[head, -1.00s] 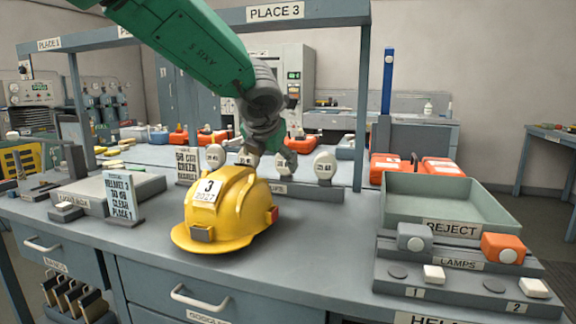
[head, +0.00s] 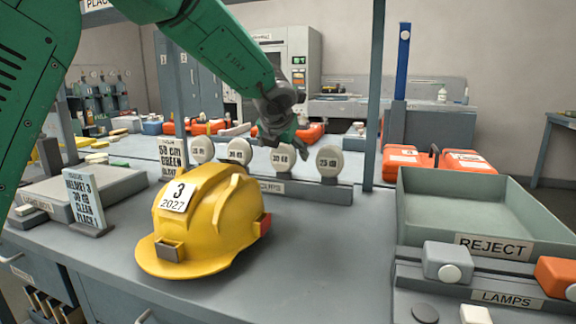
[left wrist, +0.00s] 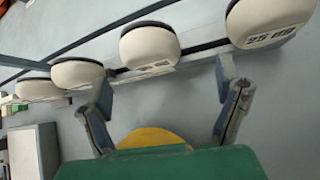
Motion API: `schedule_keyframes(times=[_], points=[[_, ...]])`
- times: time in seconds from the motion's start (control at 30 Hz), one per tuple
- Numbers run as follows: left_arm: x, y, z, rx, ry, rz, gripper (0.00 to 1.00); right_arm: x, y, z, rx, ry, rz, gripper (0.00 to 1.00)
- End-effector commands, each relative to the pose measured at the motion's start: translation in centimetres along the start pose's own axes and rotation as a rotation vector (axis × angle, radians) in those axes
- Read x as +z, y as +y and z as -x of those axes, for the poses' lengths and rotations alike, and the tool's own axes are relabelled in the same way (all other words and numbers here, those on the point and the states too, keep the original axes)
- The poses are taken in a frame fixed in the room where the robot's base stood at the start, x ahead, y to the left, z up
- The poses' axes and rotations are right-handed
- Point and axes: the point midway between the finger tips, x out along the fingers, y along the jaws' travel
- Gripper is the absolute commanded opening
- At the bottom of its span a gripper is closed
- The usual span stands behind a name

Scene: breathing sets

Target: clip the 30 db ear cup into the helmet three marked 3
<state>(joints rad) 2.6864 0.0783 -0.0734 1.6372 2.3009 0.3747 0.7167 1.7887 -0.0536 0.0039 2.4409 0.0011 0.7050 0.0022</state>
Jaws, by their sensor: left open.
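The yellow helmet marked 3 (head: 215,235) stands on the bench, brim toward the lower left; its top shows at the bottom of the left wrist view (left wrist: 155,137). The 30 dB ear cup (head: 283,158) is a round white cup in the rack (head: 292,190), second from the right. It appears to be the cup (left wrist: 149,46) just beyond the fingers in the left wrist view. My left gripper (head: 278,134) is open and empty, above and close to this cup, apart from it in the wrist view. My right gripper is not in view.
The 25 dB cup (head: 329,164) sits just right, and two other cups (head: 239,151) sit left. A card reading helmet 3, 30 dB (head: 84,202) stands left of the helmet. The reject tray (head: 462,212) and lamp blocks (head: 448,262) are right. A blue-grey post (head: 375,100) rises behind.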

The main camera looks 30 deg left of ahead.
Motion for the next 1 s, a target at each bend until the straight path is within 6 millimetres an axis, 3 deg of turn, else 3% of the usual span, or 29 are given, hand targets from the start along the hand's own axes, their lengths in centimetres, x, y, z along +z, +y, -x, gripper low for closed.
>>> schedule_keyframes(times=[0.5,0.77,0.8,0.93,1.0], points=[[0.3,-0.5,-5.4,0.005,0.0,-0.002,0.85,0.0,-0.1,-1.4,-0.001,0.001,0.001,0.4],[0.3,0.0,-5.9,0.001,-0.001,0.002,0.85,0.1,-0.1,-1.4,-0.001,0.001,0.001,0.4],[0.2,0.0,-5.9,0.001,0.0,0.002,0.78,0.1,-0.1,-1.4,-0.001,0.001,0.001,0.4],[0.2,0.1,-6.0,0.0,0.001,0.003,0.32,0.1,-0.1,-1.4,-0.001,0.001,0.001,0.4],[0.2,0.0,-6.0,0.001,0.001,0.002,0.28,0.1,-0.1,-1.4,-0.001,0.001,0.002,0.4]])
